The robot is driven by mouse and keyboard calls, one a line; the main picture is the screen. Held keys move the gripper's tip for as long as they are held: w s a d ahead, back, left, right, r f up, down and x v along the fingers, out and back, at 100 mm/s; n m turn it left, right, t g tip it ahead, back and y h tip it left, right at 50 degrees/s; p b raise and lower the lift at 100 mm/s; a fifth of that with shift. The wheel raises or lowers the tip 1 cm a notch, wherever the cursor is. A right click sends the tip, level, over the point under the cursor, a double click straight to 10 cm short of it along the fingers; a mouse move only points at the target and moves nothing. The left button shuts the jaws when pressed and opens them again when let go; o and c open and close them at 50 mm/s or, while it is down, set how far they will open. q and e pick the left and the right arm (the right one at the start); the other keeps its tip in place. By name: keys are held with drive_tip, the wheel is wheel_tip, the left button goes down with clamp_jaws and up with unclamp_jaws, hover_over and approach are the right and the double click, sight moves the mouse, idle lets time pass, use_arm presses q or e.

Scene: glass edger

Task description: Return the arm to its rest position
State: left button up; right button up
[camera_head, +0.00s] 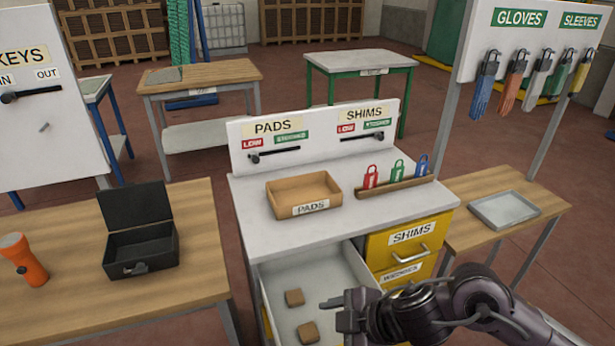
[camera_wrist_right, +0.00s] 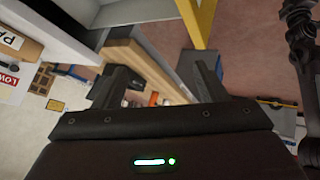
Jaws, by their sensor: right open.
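My right gripper (camera_head: 333,312) reaches in from the lower right in the head view, above the right side of the open drawer (camera_head: 345,262). Its fingers point left. In the right wrist view its two fingers (camera_wrist_right: 162,78) stand apart with nothing held between them. My left gripper is in neither view.
Two small brown blocks (camera_head: 294,297) lie in the open drawer. The grey-white counter (camera_head: 258,235) above holds a PADS tray (camera_head: 304,190) and a rack (camera_head: 395,188) with red, green and blue tags. An open black box (camera_head: 141,250) and an orange flashlight (camera_head: 22,262) are on the left table.

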drive_tip(key=w+a+r+m+t, duration=0.2)
drive_tip(key=a+r+m+t, duration=0.2)
drive_tip(key=s+d+f+m+g+h, duration=0.2)
drive_tip(key=s+d+f+m+h, duration=0.2)
drive_tip(key=s+d+f+m, duration=0.45)
drive_tip(key=s+d+f+m+g+h, duration=0.3)
drive_tip(key=d+m, duration=0.2)
drive_tip(key=d, duration=0.6)
wheel_tip(320, 180, down, 34)
drive_tip(key=s+b, duration=0.2)
drive_tip(key=b, duration=0.4)
use_arm(q)
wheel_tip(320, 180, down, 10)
drive_tip(key=b, duration=0.4)
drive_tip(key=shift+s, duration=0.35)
use_arm(e)
drive_tip(key=s+d+f+n+g, duration=0.1)
drive_tip(key=s+d+f+g, duration=0.1)
drive_tip(key=s+f, duration=1.7)
wheel_tip(320, 180, down, 4)
drive_tip(key=shift+s+d+r+h, duration=0.1)
drive_tip(key=shift+s+d+h, duration=0.25)
drive_tip(key=shift+d, duration=0.3)
